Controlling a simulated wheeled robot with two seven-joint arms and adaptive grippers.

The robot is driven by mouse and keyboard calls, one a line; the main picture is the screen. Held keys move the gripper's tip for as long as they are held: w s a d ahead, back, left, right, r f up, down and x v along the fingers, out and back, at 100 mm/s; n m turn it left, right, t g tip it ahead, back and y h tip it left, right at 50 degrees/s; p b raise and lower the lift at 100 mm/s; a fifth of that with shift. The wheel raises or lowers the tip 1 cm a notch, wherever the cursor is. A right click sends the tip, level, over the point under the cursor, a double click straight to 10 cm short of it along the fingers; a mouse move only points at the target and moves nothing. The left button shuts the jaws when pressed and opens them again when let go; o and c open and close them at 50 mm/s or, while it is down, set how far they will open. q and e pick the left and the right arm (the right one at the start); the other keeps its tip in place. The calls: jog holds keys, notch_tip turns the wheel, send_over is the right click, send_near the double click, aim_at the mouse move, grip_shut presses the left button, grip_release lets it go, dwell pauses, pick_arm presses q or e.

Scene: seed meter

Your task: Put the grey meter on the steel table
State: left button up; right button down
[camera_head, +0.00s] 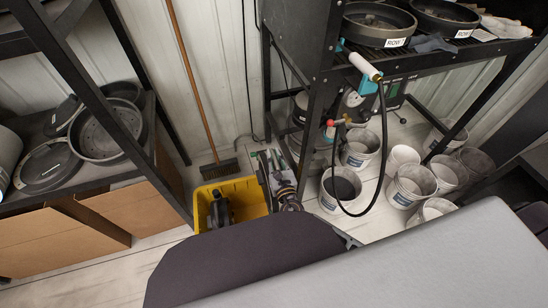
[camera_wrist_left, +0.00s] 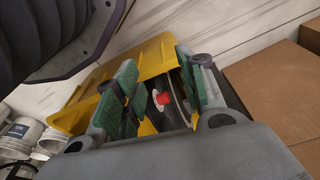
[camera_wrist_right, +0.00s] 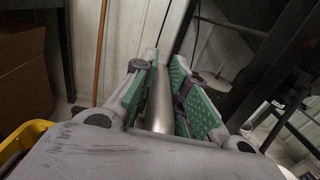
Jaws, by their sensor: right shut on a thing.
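My right gripper (camera_wrist_right: 165,75) is shut on a smooth grey metal piece (camera_wrist_right: 158,95), which looks like the grey meter seen nearly edge-on. Its full shape is hidden between the green pads. In the head view the right gripper (camera_head: 272,165) is beside the yellow crate's right edge. My left gripper (camera_wrist_left: 155,80) is open and empty over the yellow crate; in the head view I cannot make it out. A dark round unit with a red knob (camera_wrist_left: 163,99) shows between and beyond its fingers. A dark metal table (camera_head: 430,62) with round pans stands at upper right; I cannot confirm it is the steel table.
The yellow crate (camera_head: 250,190) on the floor holds a dark unit (camera_head: 220,208). Several white buckets (camera_head: 340,186) stand on the floor to the right. A rack with black pans (camera_head: 105,135) is at left. A broom (camera_head: 219,168) leans on the wall. A hose (camera_head: 383,140) hangs from the table.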

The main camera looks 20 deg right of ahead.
jog(key=shift+w+r, duration=0.1)
jog(key=shift+r, duration=0.3)
